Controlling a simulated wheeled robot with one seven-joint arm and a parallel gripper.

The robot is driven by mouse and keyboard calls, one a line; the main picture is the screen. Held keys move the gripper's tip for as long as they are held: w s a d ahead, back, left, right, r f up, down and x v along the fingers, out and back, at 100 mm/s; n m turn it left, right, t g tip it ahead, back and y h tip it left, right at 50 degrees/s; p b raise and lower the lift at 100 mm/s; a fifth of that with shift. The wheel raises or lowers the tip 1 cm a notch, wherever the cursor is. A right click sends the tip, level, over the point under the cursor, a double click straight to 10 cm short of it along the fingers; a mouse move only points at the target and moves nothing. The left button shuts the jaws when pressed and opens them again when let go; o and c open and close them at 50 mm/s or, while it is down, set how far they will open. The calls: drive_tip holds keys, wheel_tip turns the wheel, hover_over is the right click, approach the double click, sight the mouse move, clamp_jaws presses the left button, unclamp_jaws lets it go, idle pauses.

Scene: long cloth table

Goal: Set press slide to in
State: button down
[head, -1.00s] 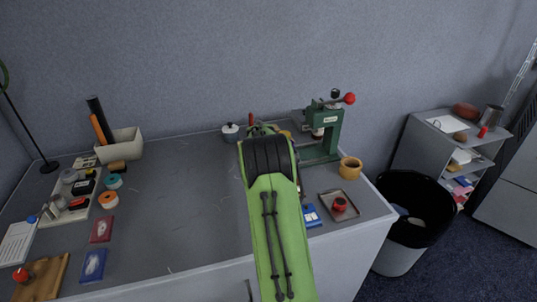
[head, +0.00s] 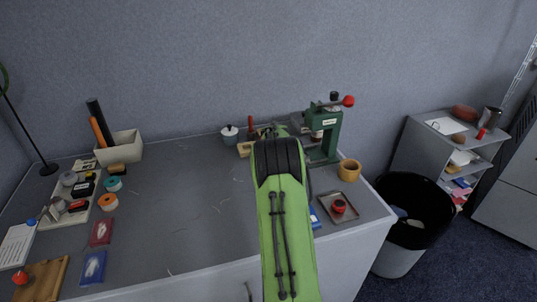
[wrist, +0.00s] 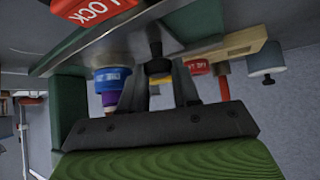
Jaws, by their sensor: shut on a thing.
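The green press (head: 325,135) with its red-ball lever stands at the back right of the table. Its metal slide (wrist: 112,45) runs across the wrist view, with a dark handle (wrist: 154,40) standing out from it. My gripper (wrist: 160,75) has its dark fingers closed at this handle, though the exact contact is partly hidden. In the head view my green arm covers the gripper and most of the slide, so I cannot tell how far in the slide sits.
A wooden block (head: 244,149) and a lidded grey pot (head: 229,133) stand left of the press. A yellow ring-like cup (head: 348,170) and a tray (head: 354,207) with a red-topped piece lie at right.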

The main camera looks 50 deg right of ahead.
drive_tip(key=s+d, duration=0.1)
drive_tip(key=d, duration=0.1)
drive_tip(key=s+d, duration=0.1)
drive_tip(key=d, duration=0.1)
drive_tip(key=s+d+p, duration=0.1)
drive_tip(key=shift+s+d, duration=0.15)
drive_tip(key=shift+d, duration=0.25)
drive_tip(key=c, duration=0.9)
unclamp_jaws()
drive_tip(key=shift+d, duration=0.15)
drive_tip(key=shift+o, duration=0.2)
drive_tip(key=p+v, duration=0.2)
drive_tip(key=v, duration=1.3)
drive_tip(key=shift+s+a+r, duration=0.2)
drive_tip(key=shift+a+r, duration=0.05)
